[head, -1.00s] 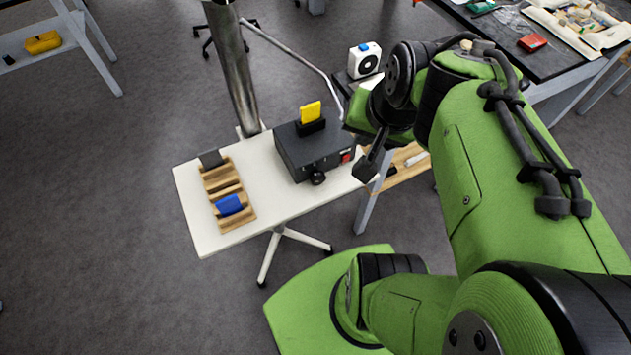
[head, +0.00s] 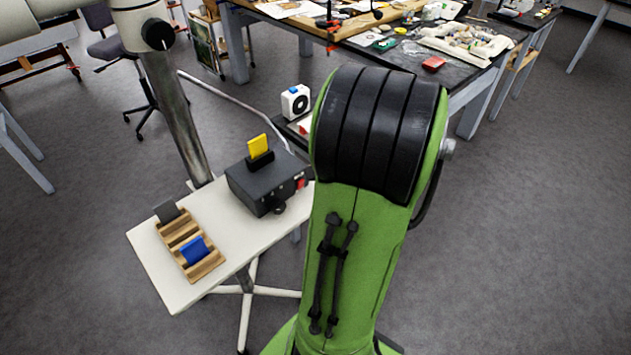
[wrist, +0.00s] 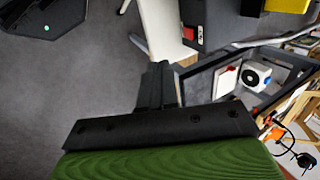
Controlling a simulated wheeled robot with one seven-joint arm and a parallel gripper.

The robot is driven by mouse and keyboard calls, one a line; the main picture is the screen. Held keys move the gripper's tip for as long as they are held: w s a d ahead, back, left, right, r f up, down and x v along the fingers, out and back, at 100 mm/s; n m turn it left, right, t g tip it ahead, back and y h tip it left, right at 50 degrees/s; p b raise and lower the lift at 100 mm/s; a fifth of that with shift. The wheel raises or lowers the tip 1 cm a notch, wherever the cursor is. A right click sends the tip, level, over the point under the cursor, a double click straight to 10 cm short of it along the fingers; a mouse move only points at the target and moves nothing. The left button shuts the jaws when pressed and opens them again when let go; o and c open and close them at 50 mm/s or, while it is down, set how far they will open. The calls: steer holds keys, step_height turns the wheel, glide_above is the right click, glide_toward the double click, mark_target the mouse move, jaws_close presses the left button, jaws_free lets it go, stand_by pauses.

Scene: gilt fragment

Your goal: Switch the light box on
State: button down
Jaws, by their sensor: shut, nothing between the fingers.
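The light box appears to be the dark grey box (head: 262,189) on the white table. It has a red switch (head: 301,183) at its right front and a black knob (head: 279,208) on its front. A yellow plate (head: 259,145) stands upright in a black holder on top. I cannot tell whether the switch is on. My gripper (wrist: 158,72) is shut and empty in the wrist view, apart from the box. A dark box part (wrist: 193,12) with a red patch (wrist: 188,33) shows at the top there. In the head view my green arm hides the gripper.
On the white table (head: 225,234), a wooden rack (head: 186,240) holds a blue piece (head: 194,250) and a grey piece (head: 167,211). A white device (head: 295,102) with a black disc stands behind the box. A cluttered black workbench (head: 400,55) is at the back. Floor right of my arm is clear.

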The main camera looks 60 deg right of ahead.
mark_target(301, 187)
steer(key=w+f, duration=0.2)
steer(key=w+d+f+b, duration=0.1)
steer(key=w+f, duration=0.1)
steer(key=f, duration=0.1)
steer(key=w+f, duration=0.2)
steer(key=shift+w+d+f+b, duration=0.3)
steer(key=shift+w+f, duration=0.05)
steer(key=shift+w, duration=0.05)
steer(key=shift+w+d+r, duration=0.1)
steer(key=shift+w, duration=0.35)
steer(key=shift+r, duration=0.1)
steer(key=w+g+p, duration=0.1)
steer(key=p, duration=0.2)
steer(key=shift+r, duration=0.4)
steer(key=shift+d+f, duration=0.15)
steer(key=shift+f, duration=0.1)
steer(key=shift+r, duration=0.1)
